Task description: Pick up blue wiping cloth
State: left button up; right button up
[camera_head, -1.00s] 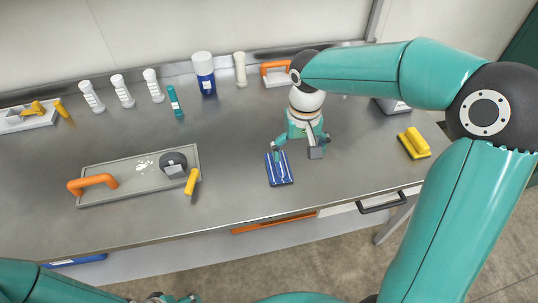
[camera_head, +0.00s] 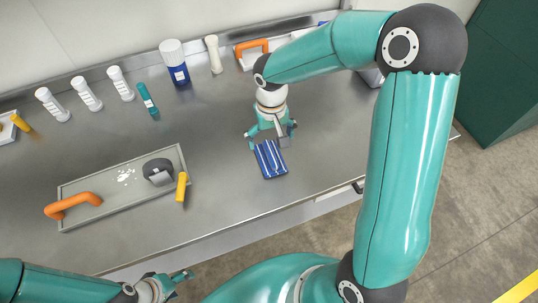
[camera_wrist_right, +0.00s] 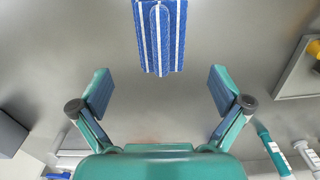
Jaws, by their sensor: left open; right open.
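The blue wiping cloth (camera_head: 270,160) with white stripes lies flat on the steel counter, near its front edge. It also shows at the top centre of the right wrist view (camera_wrist_right: 160,38). My left gripper (camera_head: 184,276) is open and empty at the bottom of the head view, away from the cloth.
A grey tray (camera_head: 105,207) with an orange handle (camera_head: 72,205), dark round item (camera_head: 158,171) and yellow-handled tool (camera_head: 181,187) lies left. Counter around the cloth is clear.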

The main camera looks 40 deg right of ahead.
aim_at(270, 151)
notch_tip(270, 151, down, 3)
jog(key=shift+w+f+p, duration=0.1)
jog(key=shift+f+p, duration=0.6)
jog(key=shift+f, duration=1.95)
jog(key=shift+a, duration=0.1)
jog(key=c, duration=1.2)
jog(key=shift+r, duration=0.1)
notch_tip(270, 151, up, 20)
jog(key=b, duration=0.1)
